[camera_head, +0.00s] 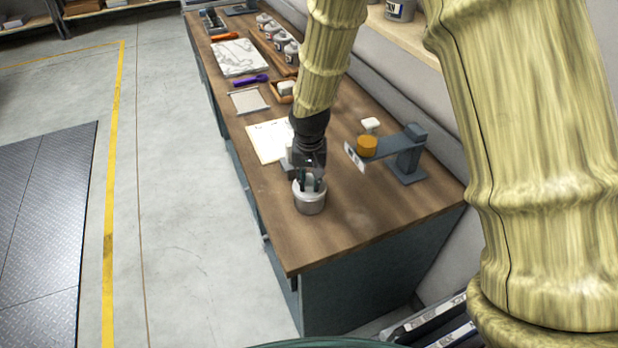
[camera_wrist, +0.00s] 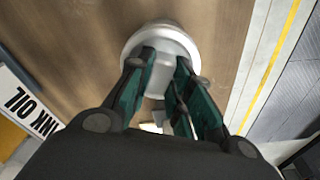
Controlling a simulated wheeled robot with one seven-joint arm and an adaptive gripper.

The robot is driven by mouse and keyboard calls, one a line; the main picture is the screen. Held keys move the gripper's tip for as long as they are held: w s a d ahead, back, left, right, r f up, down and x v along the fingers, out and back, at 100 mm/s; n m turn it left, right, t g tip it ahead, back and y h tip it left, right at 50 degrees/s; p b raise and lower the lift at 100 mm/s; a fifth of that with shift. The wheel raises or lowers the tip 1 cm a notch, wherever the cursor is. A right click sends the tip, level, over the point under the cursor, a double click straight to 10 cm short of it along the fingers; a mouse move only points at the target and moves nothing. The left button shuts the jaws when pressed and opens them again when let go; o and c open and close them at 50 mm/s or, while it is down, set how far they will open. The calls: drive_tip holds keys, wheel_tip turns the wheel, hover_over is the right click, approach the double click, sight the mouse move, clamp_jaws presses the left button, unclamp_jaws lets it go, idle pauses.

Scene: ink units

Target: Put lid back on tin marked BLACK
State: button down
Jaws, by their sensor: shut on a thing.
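A silver-grey round tin (camera_head: 310,203) stands upright near the bench's front edge. No marking on it can be read. My gripper (camera_head: 312,182) points down at the tin's top, its fingers closed in on a pale piece there. In the wrist view my gripper (camera_wrist: 166,66) has its green-grey fingers on either side of a pale round lid-like top (camera_wrist: 160,34). Its wide rim shows beyond the fingertips. The fingers hide much of the top, so I cannot tell whether the lid is seated on the tin or just above it.
A grey stand (camera_head: 408,155) with an orange-brown round piece (camera_head: 367,145) is to the right. A paper sheet (camera_head: 268,141) lies behind-left. An ink oil label (camera_wrist: 30,107) shows in the wrist view. The bench's front-right corner is clear.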

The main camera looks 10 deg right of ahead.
drive_tip(key=c, duration=1.2)
unclamp_jaws()
drive_tip(key=shift+o, duration=0.4)
drive_tip(key=o, duration=0.4)
drive_tip(key=shift+r, duration=0.1)
drive_tip(key=shift+r+p, duration=2.6)
drive_tip(key=shift+r, duration=0.85)
drive_tip(key=shift+c, duration=0.2)
